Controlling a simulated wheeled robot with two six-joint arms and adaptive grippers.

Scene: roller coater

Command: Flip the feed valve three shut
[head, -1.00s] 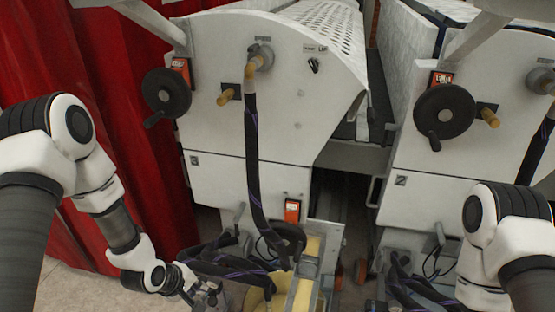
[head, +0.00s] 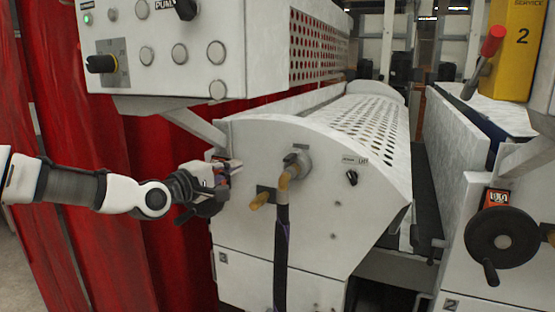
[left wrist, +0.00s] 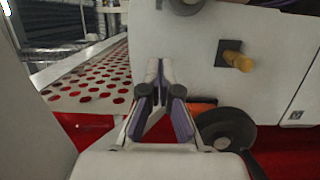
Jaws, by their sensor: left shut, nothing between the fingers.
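The machine on the left (head: 250,245) has a small number plate I cannot read clearly. My right gripper is out of view.
A yellow-brown knob (head: 259,200) juts out between my left gripper and the lever. A black handwheel (left wrist: 225,130) lies close to my left fingers. A control box (head: 190,55) overhangs above. Machine 2 (head: 460,270) stands to the right, with a gap between.

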